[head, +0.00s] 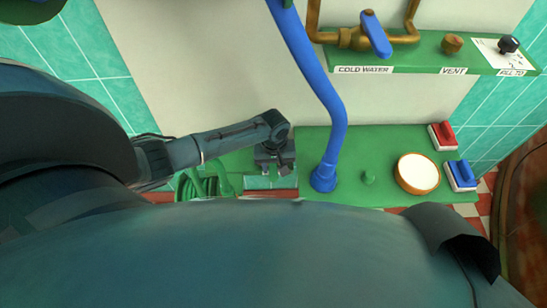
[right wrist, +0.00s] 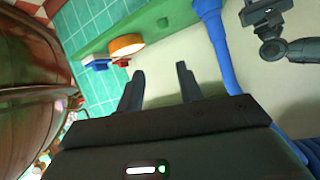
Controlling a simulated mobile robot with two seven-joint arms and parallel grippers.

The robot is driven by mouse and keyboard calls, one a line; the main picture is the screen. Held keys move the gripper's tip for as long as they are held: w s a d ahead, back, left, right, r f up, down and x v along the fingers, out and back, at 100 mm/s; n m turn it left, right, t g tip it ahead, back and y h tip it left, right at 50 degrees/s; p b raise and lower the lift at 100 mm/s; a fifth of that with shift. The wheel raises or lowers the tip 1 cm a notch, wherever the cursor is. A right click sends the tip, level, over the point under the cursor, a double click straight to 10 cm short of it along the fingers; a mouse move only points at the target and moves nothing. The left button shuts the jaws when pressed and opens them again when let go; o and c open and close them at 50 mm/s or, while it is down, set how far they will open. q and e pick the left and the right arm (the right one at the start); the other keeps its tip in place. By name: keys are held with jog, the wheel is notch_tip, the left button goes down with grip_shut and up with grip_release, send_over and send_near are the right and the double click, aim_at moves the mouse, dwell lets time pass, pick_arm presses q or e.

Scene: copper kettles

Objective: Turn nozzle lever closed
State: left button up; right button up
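No part is marked as the nozzle lever, so I cannot tell which it is. A blue lever (head: 376,34) sits on a brass pipe above the "COLD WATER" label at the top of the head view. A blue pipe (head: 322,95) curves down to the green panel (head: 345,148); it also shows in the right wrist view (right wrist: 215,40). My left gripper (head: 275,168) is left of the pipe's foot, its small fingers apart with nothing seen between them. My right gripper (right wrist: 160,85) is open and empty; it is not seen in the head view.
A green shelf (head: 430,55) carries a brown vent knob (head: 452,43) and a black fill knob (head: 508,44). A red switch (head: 442,135), a blue switch (head: 461,174) and a round white-faced dial (head: 417,171) are at right. A copper kettle (right wrist: 35,85) fills the wrist view's left.

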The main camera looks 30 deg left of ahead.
pick_arm(q)
jog(key=shift+o, duration=0.7)
jog(key=shift+s+f, duration=0.1)
jog(key=shift+s, duration=0.05)
jog(key=shift+r, duration=0.35)
notch_tip(320, 180, up, 13)
jog(key=p, duration=0.3)
jog(key=shift+f, duration=0.2)
pick_arm(e)
jog(key=shift+s+d+r+n, duration=0.1)
jog(key=shift+r+n, duration=0.1)
jog(key=shift+r, duration=0.25)
jog(key=shift+s+d+r+n, duration=0.1)
jog(key=shift+r+n, duration=0.1)
jog(key=shift+r, duration=0.2)
jog(key=shift+r, duration=0.1)
